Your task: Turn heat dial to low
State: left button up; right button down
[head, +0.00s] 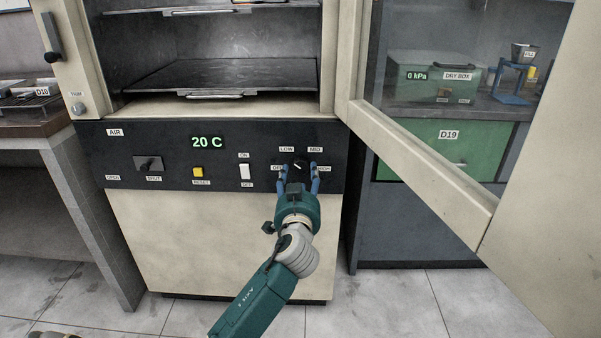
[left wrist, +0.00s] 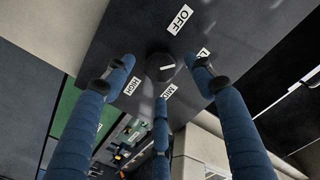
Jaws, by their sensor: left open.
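The heat dial (head: 299,163) is a small black knob with a white mark on the dark control panel, ringed by the labels OFF, LOW, MID and HIGH. In the left wrist view the dial (left wrist: 161,67) shows clearly, but I cannot tell which label its mark points at. My left gripper (head: 299,174) is open in front of the dial, with blue fingertips on either side of it. In the left wrist view a third finger (left wrist: 160,118) is near the MID label. The fingers appear apart from the dial. My right gripper is not in view.
The panel also has a white on/off switch (head: 245,171), a yellow reset button (head: 198,172), an air lever (head: 149,163) and a green display (head: 208,142) reading 20 C. The oven door (head: 420,165) stands open at the right. An oven shelf (head: 215,76) is above.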

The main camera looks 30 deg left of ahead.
aim_at(301, 168)
pick_arm(q)
jog(key=shift+x, duration=1.75)
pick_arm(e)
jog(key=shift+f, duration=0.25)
pick_arm(q)
jog(key=c, duration=1.1)
jog(key=shift+c, duration=0.2)
jog(key=shift+r+m+p, duration=0.15)
jog(key=shift+m+p, duration=0.35)
jog(key=shift+m, duration=0.1)
jog(key=shift+m+p, duration=0.5)
jog(key=shift+m, duration=0.7)
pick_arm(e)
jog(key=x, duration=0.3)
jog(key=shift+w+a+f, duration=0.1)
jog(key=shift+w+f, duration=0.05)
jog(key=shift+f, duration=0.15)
